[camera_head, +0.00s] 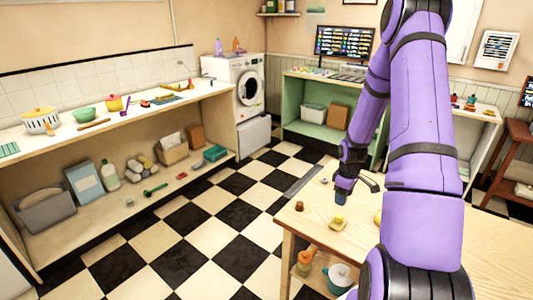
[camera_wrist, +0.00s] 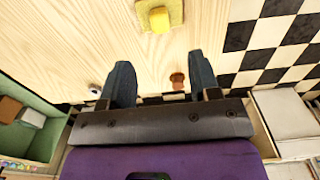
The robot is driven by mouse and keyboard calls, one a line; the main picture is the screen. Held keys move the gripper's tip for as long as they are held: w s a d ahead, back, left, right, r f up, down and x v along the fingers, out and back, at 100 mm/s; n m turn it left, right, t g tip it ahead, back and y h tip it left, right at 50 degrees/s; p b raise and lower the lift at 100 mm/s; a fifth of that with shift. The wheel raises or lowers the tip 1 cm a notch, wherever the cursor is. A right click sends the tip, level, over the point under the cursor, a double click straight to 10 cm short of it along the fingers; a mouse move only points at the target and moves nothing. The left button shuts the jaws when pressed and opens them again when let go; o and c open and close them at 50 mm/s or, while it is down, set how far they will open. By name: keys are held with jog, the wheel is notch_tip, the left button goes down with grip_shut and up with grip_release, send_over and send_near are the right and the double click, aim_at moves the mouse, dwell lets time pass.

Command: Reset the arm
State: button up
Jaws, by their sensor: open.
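My purple arm reaches over the light wooden table (camera_head: 300,226) from the right in the head view. My gripper (camera_head: 341,199) points down above the table, near its back edge. In the wrist view my gripper (camera_wrist: 160,82) has its two dark fingers wide apart with nothing held between them. A yellow block on a yellowish square piece (camera_head: 338,224) lies on the table in front of the gripper; it also shows in the wrist view (camera_wrist: 159,18). A small brown object (camera_head: 299,206) stands near the table's left edge and shows beside one finger in the wrist view (camera_wrist: 178,80).
A long counter (camera_head: 60,138) with pots and bowls runs along the left wall. A washing machine (camera_head: 240,85) and a green shelf unit (camera_head: 300,95) stand at the back. The checkered floor (camera_head: 200,205) between is clear. A teal pot (camera_head: 340,276) sits under the table.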

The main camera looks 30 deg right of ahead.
jog(key=a+r+m+t+h, duration=0.1)
jog(key=a+r, duration=0.7)
jog(key=r, duration=0.6)
jog(key=a+r+m+t+h, duration=0.1)
jog(key=a+r, duration=0.8)
jog(key=r, duration=0.4)
jog(key=s+a+r+m+t+y, duration=0.1)
jog(key=s+a+r, duration=0.5)
jog(key=s, duration=0.3)
jog(key=s+a+r+m+t+y, duration=0.1)
jog(key=s+a+r+t, duration=0.1)
jog(key=s+a+r, duration=0.4)
jog(key=shift+s+a+m, duration=0.3)
jog(key=shift+s+a, duration=0.65)
jog(key=shift+s, duration=0.85)
